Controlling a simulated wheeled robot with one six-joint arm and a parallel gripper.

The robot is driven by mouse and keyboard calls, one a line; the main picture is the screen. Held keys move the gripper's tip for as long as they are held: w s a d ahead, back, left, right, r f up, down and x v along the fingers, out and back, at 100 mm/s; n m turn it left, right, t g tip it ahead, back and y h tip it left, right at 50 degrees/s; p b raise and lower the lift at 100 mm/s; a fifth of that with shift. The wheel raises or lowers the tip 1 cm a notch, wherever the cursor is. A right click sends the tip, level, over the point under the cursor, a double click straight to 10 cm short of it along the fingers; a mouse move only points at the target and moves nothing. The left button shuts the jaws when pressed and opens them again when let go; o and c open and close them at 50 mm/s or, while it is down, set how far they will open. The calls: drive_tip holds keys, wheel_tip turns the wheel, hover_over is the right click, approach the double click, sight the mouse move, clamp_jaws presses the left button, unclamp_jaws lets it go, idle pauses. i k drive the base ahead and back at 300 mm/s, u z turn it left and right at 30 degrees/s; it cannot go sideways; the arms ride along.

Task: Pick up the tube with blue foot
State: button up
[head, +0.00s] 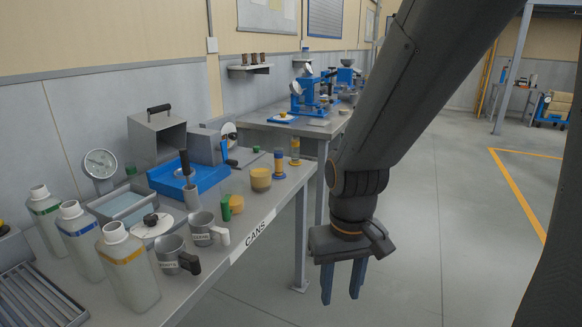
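Two slim tubes stand upright near the right edge of the bench. The nearer tube (279,165) has amber and blue parts. The farther tube (295,151) also shows blue and amber bands. They are too small for me to tell surely which foot is blue. My gripper (342,288) hangs past the bench's right edge, over the floor, with its blue fingers pointing down. The fingers are apart with nothing between them. It is to the right of both tubes and nearer to the camera, touching neither.
The bench (290,188) carries an amber jar (261,179), a small green-capped item (225,208), grey mugs (203,228), several white bottles (127,265) and a blue tray device (205,178). A second bench (265,121) stands behind.

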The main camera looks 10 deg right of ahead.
sight(279, 173)
drive_tip(key=z, duration=0.7)
drive_tip(key=i, duration=1.2)
drive_tip(key=u, duration=0.5)
drive_tip(key=i, duration=0.6)
drive_tip(key=u, duration=0.75)
